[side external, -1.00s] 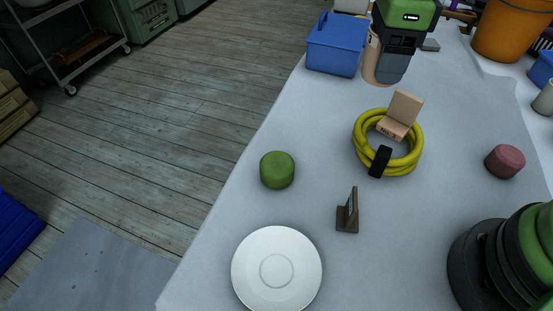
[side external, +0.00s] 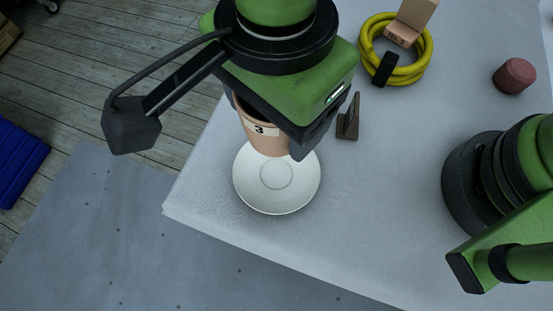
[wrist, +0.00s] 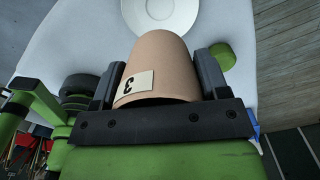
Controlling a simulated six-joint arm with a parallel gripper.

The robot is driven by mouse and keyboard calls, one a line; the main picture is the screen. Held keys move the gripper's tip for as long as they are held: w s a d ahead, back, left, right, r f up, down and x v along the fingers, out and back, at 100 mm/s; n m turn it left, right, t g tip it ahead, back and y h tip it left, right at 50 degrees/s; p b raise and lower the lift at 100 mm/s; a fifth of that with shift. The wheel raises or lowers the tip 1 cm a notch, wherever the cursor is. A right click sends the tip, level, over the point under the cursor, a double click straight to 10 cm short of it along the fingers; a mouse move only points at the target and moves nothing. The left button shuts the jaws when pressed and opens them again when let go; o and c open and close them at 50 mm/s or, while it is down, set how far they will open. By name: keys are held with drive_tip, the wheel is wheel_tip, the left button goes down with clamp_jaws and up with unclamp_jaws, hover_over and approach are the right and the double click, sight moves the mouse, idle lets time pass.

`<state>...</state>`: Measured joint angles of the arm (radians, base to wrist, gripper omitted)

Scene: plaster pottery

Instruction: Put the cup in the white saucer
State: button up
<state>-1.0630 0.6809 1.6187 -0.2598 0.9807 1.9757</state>
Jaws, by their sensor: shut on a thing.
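The cup (side external: 264,138) is tan with a pale label marked 3. My gripper (side external: 268,126) is shut on it, and in the wrist view the two fingers (wrist: 158,78) press on opposite sides of the cup (wrist: 165,58). The white saucer (side external: 277,190) lies flat near the table's front corner. In the side view the cup overlaps the saucer's far part; its height above the saucer is hard to tell. In the wrist view the saucer (wrist: 160,12) shows beyond the cup, partly cut off by the frame.
A dark angled bracket (side external: 348,122) stands right of the saucer. A green cylinder (wrist: 223,56) shows beside a finger.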

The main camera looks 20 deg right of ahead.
sight(276, 174)
wheel_tip(276, 174, down, 12)
idle(0.5)
drive_tip(key=shift+f, duration=0.45)
drive_tip(key=o, duration=1)
drive_tip(key=shift+o, duration=0.2)
wheel_tip(276, 174, up, 13)
